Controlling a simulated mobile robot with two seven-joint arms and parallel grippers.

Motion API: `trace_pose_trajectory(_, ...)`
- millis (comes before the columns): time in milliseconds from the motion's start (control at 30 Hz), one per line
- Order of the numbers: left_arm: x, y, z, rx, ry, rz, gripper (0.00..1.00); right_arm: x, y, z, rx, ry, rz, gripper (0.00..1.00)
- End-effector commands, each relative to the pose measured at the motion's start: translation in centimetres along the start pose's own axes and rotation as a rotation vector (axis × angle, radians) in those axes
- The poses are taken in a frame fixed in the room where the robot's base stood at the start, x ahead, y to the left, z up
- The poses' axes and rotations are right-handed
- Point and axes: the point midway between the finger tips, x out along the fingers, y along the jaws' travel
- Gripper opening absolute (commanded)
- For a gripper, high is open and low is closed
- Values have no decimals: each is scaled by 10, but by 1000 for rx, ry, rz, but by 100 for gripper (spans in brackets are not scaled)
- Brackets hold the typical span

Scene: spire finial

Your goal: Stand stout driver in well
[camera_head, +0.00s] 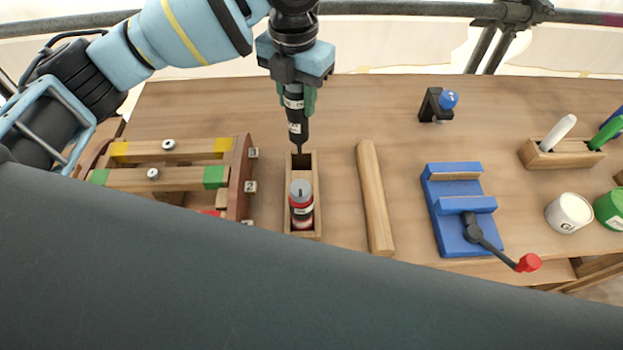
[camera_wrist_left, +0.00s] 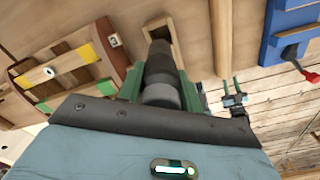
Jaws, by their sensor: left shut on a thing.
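My left gripper (camera_head: 296,92) is shut on a black driver (camera_head: 297,125) with white labels. The driver hangs upright, its narrow tip at the far end of a narrow wooden box (camera_head: 288,205). I cannot tell whether the tip is inside the well or just above it. A second, red-banded driver (camera_head: 302,205) with a grey top stands in the near part of the box. In the left wrist view the held driver (camera_wrist_left: 160,72) covers part of the box (camera_wrist_left: 183,50). My right gripper (camera_wrist_left: 232,92) shows small there, fingers apart and empty.
A wooden rack (camera_head: 180,180) with coloured blocks stands left of the box. A wooden bar (camera_head: 374,195) lies to its right, then a blue vise (camera_head: 455,220). A small black holder (camera_head: 434,104) stands farther back. Bare bench lies behind the bar.

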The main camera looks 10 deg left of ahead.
Motion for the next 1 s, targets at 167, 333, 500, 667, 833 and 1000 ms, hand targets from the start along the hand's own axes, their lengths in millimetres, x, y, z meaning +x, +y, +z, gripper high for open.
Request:
trace_pose_trajectory(167, 0, -1, 1, 3, -2, 0, 2, 0, 0, 0, 0, 0, 0, 36)
trace_pose_trajectory(333, 2, -1, 1, 3, -1, 0, 2, 0, 0, 0, 0, 0, 0, 36)
trace_pose_trajectory(500, 19, -1, 0, 2, 1, 0, 2, 0, 0, -1, 0, 2, -1, 36)
trace_pose_trajectory(667, 43, -1, 0, 2, 0, 0, 2, 0, 0, -2, 0, 5, 0, 36)
trace_pose_trajectory(833, 50, -1, 1, 3, -4, 1, 2, 0, 0, -3, 0, 5, 0, 36)
trace_pose_trajectory(1000, 66, -1, 0, 2, 0, 0, 2, 0, 0, -3, -1, 6, 0, 36)
